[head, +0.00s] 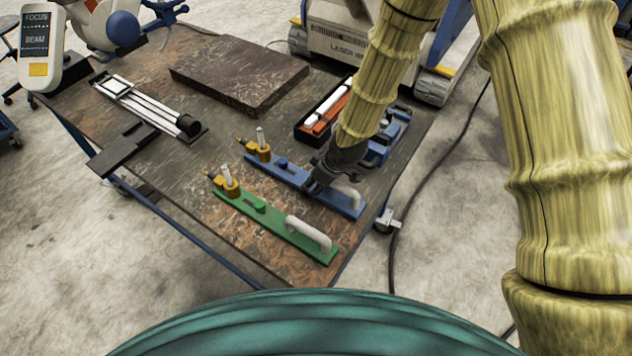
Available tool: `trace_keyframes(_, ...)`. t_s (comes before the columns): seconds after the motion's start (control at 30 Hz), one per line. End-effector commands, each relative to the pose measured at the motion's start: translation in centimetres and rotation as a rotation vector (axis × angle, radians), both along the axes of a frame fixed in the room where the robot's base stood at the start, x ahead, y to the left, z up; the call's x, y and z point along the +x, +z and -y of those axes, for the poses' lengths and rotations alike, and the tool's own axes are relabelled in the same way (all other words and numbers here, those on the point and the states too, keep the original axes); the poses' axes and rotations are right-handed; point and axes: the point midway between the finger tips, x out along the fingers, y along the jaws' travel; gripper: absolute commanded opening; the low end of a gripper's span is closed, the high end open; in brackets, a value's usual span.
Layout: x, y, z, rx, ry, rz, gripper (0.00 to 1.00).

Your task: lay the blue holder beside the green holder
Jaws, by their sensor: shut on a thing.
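The blue holder (345,205) is a long blue bar with a brass fitting at its left end and a pale handle near its right end. It lies on or just above the table; the gap under it cannot be judged. The green holder (285,237) is a similar green bar with a brass fitting and a white handle. It lies on the table in front of the blue one, roughly parallel, with a strip of table between them. My gripper (318,184) comes down from above and is shut on the blue holder near its middle. The fingertips are partly hidden.
Behind my gripper are an open case (312,121) with white and orange contents and a blue device (392,136). A dark slab (240,75) lies at the back, and a white-railed slide (150,105) at the left. The table's front edge runs close to the green holder.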

Motion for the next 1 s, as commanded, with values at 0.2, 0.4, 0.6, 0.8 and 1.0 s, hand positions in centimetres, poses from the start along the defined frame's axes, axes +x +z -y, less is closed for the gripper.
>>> trace_keyframes(0.2, 0.07, -0.44, -0.04, 0.001, 0.0, 0.002, 0.02)
trace_keyframes(0.4, 0.07, -0.83, -0.04, 0.001, 0.0, 0.002, 0.02)
trace_keyframes(0.6, 0.0, -1.02, 0.0, 0.0, 0.0, 0.0, 0.55)
trace_keyframes(0.8, 0.0, -1.02, 0.0, 0.0, 0.0, 0.0, 0.75)
trace_keyframes(1.0, 0.0, -1.01, 0.0, 0.0, 0.0, 0.0, 0.75)
